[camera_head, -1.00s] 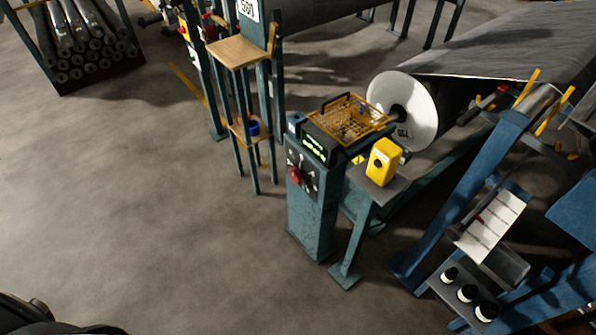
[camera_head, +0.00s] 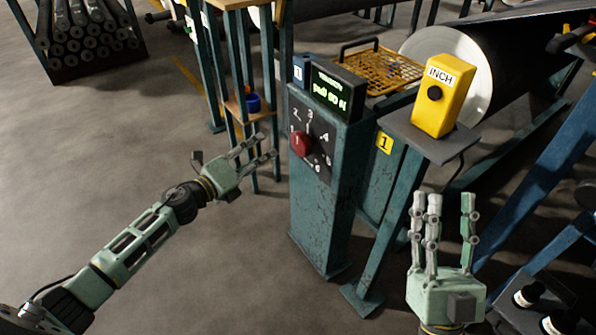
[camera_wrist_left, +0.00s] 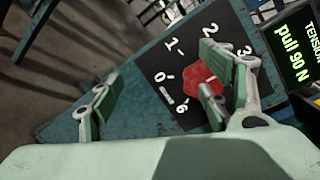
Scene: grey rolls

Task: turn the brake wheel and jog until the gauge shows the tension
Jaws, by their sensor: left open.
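The red brake wheel (camera_head: 301,144) sits on a black numbered dial plate on the teal post (camera_head: 322,215). The tension gauge (camera_head: 337,92) is on top; in the left wrist view its green display (camera_wrist_left: 295,50) reads "pull 90 N". A yellow box marked INCH (camera_head: 442,95), with a black button, stands on a grey shelf to the right. My left gripper (camera_head: 262,148) is open, left of the wheel. In the left wrist view its fingers (camera_wrist_left: 155,95) partly hide the red wheel (camera_wrist_left: 202,78). My right gripper (camera_head: 445,205) is open and empty, fingers up, below the shelf.
A wooden-topped stand with a blue cup (camera_head: 253,103) is behind my left gripper. Blue frame beams (camera_head: 535,190) stand at right. The floor at left is clear.

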